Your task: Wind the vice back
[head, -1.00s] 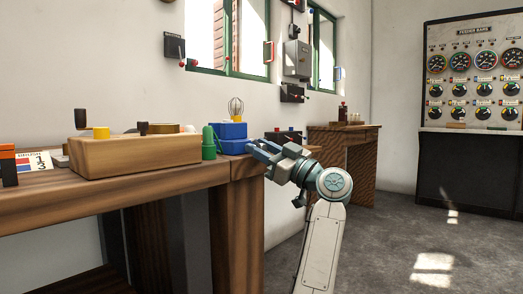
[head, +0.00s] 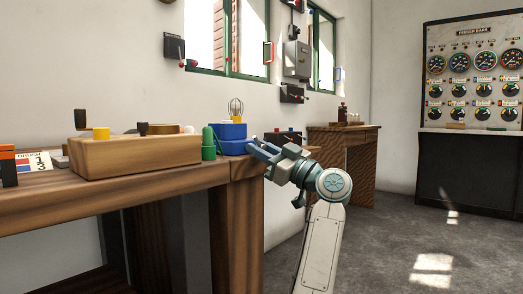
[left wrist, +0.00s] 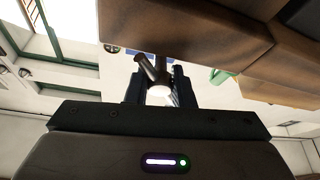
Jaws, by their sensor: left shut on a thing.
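My left gripper (head: 256,146) is at the right end of the wooden bench (head: 130,196), just right of the blue blocks. In the left wrist view its fingers (left wrist: 161,90) are shut on a dark bar (left wrist: 149,68) that has a pale round end. The bar may be the vice's handle; I cannot tell for sure. The body of the vice cannot be made out in the head view. My right gripper is in neither view.
A second wooden table (head: 345,135) stands behind. A gauge panel (head: 475,70) is far right. The floor between is clear.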

